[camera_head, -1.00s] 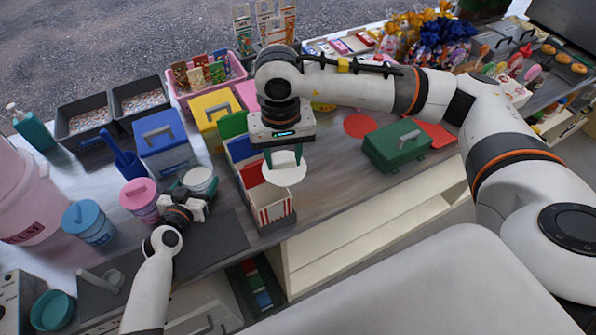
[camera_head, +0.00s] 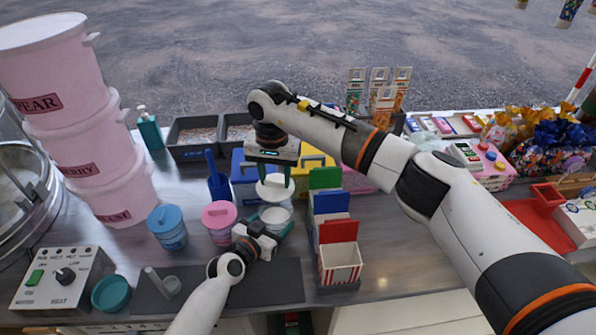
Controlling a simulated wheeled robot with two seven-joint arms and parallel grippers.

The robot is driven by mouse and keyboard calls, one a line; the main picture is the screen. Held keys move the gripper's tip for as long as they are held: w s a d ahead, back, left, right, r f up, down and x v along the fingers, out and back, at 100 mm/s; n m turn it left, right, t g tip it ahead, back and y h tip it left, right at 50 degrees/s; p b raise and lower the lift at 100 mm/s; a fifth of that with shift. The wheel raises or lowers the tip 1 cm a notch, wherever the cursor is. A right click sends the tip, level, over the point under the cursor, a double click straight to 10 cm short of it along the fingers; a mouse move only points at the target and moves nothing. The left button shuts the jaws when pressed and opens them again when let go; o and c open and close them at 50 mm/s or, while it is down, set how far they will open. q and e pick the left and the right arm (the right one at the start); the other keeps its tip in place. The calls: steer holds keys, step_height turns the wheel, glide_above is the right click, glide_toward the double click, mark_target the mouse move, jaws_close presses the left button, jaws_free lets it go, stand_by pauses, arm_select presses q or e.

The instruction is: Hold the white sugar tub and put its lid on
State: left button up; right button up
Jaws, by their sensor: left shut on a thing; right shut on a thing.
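The white sugar tub (camera_head: 274,219) stands upright on the counter, its open top showing pale contents. In the head view the lid appears just above and behind the tub's rim, roughly level. A gap between lid and tub seems visible, but its size is hard to judge.
A pink lidded tub (camera_head: 219,216) and a blue lidded tub (camera_head: 167,227) stand left of the white tub. Striped boxes (camera_head: 340,262) stand close on the right. The dark mat (camera_head: 277,284) in front is mostly clear.

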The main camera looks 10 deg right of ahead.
steer(key=shift+s+a+f, duration=0.15)
steer(key=shift+a+f, duration=0.1)
steer(key=shift+f, duration=3)
steer(key=shift+f, duration=0.15)
steer(key=o, duration=1)
steer(key=shift+o, duration=0.7)
steer(key=o, duration=0.4)
